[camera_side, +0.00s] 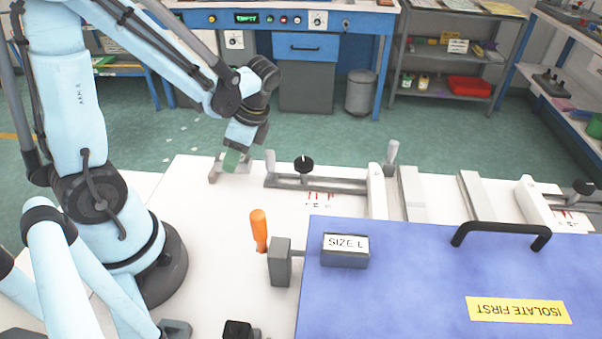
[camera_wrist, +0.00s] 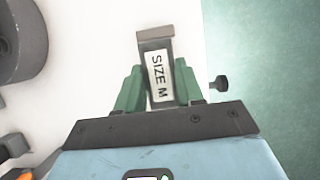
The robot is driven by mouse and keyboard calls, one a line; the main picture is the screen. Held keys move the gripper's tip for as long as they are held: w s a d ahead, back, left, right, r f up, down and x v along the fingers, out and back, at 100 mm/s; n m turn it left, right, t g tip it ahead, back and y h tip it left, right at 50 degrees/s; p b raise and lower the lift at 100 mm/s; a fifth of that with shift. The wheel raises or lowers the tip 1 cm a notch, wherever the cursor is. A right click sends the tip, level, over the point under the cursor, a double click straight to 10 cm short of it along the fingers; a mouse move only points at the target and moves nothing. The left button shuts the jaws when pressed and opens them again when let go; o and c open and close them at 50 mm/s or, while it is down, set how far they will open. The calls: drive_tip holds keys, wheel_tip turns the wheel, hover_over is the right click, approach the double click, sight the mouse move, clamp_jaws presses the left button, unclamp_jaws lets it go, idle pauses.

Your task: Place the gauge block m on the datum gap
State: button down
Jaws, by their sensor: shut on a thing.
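The gauge block m (camera_wrist: 155,42), a grey block with a white "SIZE M" label, is between the green fingers of my gripper (camera_wrist: 158,92) in the wrist view. The fingers are shut on it. In the side view my gripper (camera_side: 232,160) is low at the far left edge of the white table; the block is small and partly hidden there, and I cannot tell whether it touches the table. No part is marked as the datum gap. A rail fixture (camera_side: 330,185) with a black knob and red marks lies just right of my gripper.
An orange-handled tool (camera_side: 259,230) stands upright beside a grey block (camera_side: 280,262). White table between my base and these is clear.

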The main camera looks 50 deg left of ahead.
drive_tip(key=shift+f, duration=0.75)
drive_tip(key=shift+f, duration=0.6)
drive_tip(key=c, duration=0.7)
unclamp_jaws()
drive_tip(key=shift+r, duration=0.65)
drive_tip(key=v, duration=1.2)
drive_tip(key=d+n+t+h, duration=0.1)
drive_tip(key=d+n+t, duration=0.1)
drive_tip(key=n+t, duration=0.1)
drive_tip(key=d+n+t+h, duration=0.1)
drive_tip(key=d+n+t, duration=0.1)
drive_tip(key=n+t, duration=0.1)
drive_tip(key=d+n+t+h, duration=0.1)
drive_tip(key=d+n+t, duration=0.1)
drive_tip(key=n+t, duration=0.1)
drive_tip(key=shift+w+d+r+t, duration=0.15)
drive_tip(key=shift+w+r+t, duration=0.2)
drive_tip(key=shift+t, duration=0.35)
